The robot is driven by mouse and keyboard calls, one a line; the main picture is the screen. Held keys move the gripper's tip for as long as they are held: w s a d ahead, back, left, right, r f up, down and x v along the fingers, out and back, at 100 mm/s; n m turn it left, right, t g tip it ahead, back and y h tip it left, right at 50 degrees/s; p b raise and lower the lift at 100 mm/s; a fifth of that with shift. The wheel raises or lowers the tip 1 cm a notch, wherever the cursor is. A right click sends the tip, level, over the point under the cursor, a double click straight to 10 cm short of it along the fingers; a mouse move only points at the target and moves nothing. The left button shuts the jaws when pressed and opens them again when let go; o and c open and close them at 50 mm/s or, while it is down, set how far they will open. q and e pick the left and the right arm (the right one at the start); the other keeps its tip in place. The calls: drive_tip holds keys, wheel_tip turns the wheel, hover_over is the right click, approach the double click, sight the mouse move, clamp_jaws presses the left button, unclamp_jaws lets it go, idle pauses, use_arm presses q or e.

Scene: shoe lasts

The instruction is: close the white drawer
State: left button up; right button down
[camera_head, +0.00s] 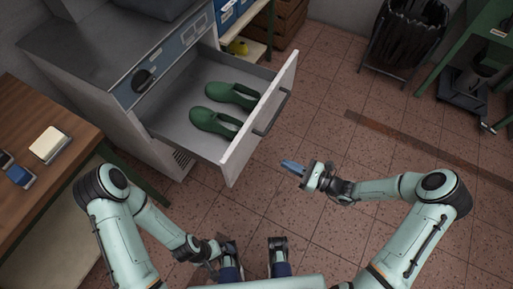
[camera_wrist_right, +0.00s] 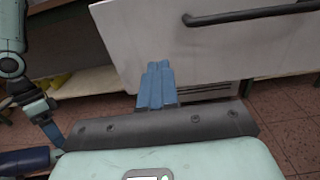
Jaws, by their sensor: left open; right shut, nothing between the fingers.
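The white drawer (camera_head: 178,129) is pulled out of a grey cabinet (camera_head: 92,55). Its white front panel (camera_head: 249,139) has a dark bar handle (camera_head: 271,113); the panel and handle (camera_wrist_right: 250,14) also fill the top of the right wrist view. Two green shoe lasts (camera_head: 217,121) lie inside the drawer. My right gripper (camera_head: 287,164) is shut and empty, its blue fingers pointing toward the panel from the right, with an apparent gap. In the wrist view its fingertips (camera_wrist_right: 156,68) overlap the panel's lower edge. My left gripper (camera_head: 254,270) is open, low in front of my body.
A wooden table (camera_head: 40,190) with a white pad (camera_head: 49,144) stands at left. A shelf with a yellow item (camera_head: 237,47) is behind the drawer. A black bin (camera_head: 405,40) and a green-framed bench (camera_head: 465,45) stand at the back right. The tiled floor right of the drawer is clear.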

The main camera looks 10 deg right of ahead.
sight(246, 144)
use_arm(q)
drive_tip(key=shift+w+d+f+b, duration=0.1)
drive_tip(key=shift+f+b, duration=0.25)
drive_tip(key=shift+b, duration=0.1)
use_arm(e)
drive_tip(key=x, duration=1.3)
drive_tip(key=shift+w+a+r, duration=0.1)
drive_tip(key=shift+w+a, duration=0.15)
drive_tip(key=shift+w, duration=0.05)
